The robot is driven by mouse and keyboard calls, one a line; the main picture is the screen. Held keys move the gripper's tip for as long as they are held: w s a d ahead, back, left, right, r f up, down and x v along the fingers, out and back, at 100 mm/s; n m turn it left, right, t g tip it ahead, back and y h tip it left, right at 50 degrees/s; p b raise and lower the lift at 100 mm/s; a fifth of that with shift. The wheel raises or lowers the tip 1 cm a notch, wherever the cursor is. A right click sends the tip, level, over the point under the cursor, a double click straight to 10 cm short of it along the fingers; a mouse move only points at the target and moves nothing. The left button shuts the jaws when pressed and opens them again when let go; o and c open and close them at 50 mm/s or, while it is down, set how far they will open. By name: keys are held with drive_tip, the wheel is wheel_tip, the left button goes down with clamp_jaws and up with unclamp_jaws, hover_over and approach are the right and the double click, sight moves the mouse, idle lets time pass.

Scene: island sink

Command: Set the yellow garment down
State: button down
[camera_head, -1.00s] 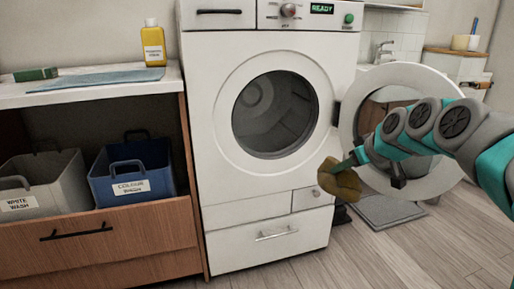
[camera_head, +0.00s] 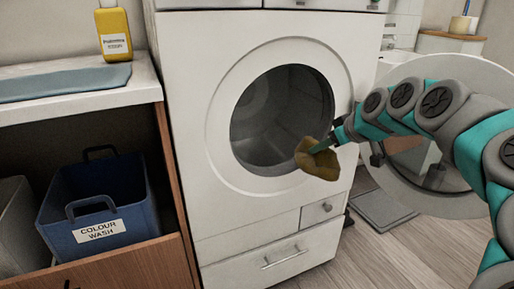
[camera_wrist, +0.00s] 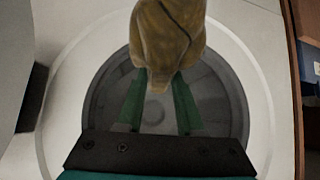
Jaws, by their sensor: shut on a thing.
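The yellow garment (camera_head: 318,160) is a crumpled mustard-coloured bundle hanging from my gripper (camera_head: 328,145). In the head view it shows in front of the lower right rim of the washing machine's round opening. In the wrist view the garment (camera_wrist: 170,45) is between the far ends of the two green fingers of my gripper (camera_wrist: 158,85), with the dark drum (camera_wrist: 215,100) behind it. The washing machine (camera_head: 190,120) is white, and its drum (camera_head: 270,115) looks empty. Its round door (camera_head: 455,207) stands open to the right, partly hidden behind my arm.
A blue basket labelled "COLOUR WASH" (camera_head: 140,195) sits in the wooden cabinet at left, beside a grey basket (camera_head: 15,215). A grey mat (camera_head: 385,210) lies on the floor below the open door.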

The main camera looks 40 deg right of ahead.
sight(312, 146)
drive_tip(key=w+t, duration=0.1)
drive_tip(key=w+f, duration=0.1)
drive_tip(key=w+f+t, duration=0.1)
drive_tip(key=w, duration=0.1)
drive_tip(key=shift+d+t, duration=0.2)
drive_tip(key=shift+t, duration=0.1)
drive_tip(key=w+d+p, duration=0.2)
drive_tip(key=w, duration=1.4)
drive_tip(key=shift+w+d+f+p, duration=0.1)
drive_tip(key=shift+w+f, duration=0.25)
drive_tip(key=shift+f, duration=0.6)
drive_tip(key=shift+w+d+f+p, duration=0.1)
drive_tip(key=shift+w+f, duration=0.2)
drive_tip(key=shift+f, duration=0.6)
drive_tip(key=shift+w+d+f+p, duration=0.1)
drive_tip(key=shift+w+f, duration=0.25)
drive_tip(key=shift+f, duration=0.6)
drive_tip(key=shift+w+r+g+p, duration=0.1)
drive_tip(key=shift+w+g+p, duration=0.2)
drive_tip(key=shift+w+g, duration=0.15)
drive_tip(key=shift+d+g, duration=0.2)
drive_tip(key=shift+g, duration=0.15)
drive_tip(key=shift+w+g, duration=0.4)
drive_tip(key=shift+w+f+g+p, duration=0.15)
drive_tip(key=shift+f+g+p, duration=0.2)
drive_tip(key=shift+f, duration=0.95)
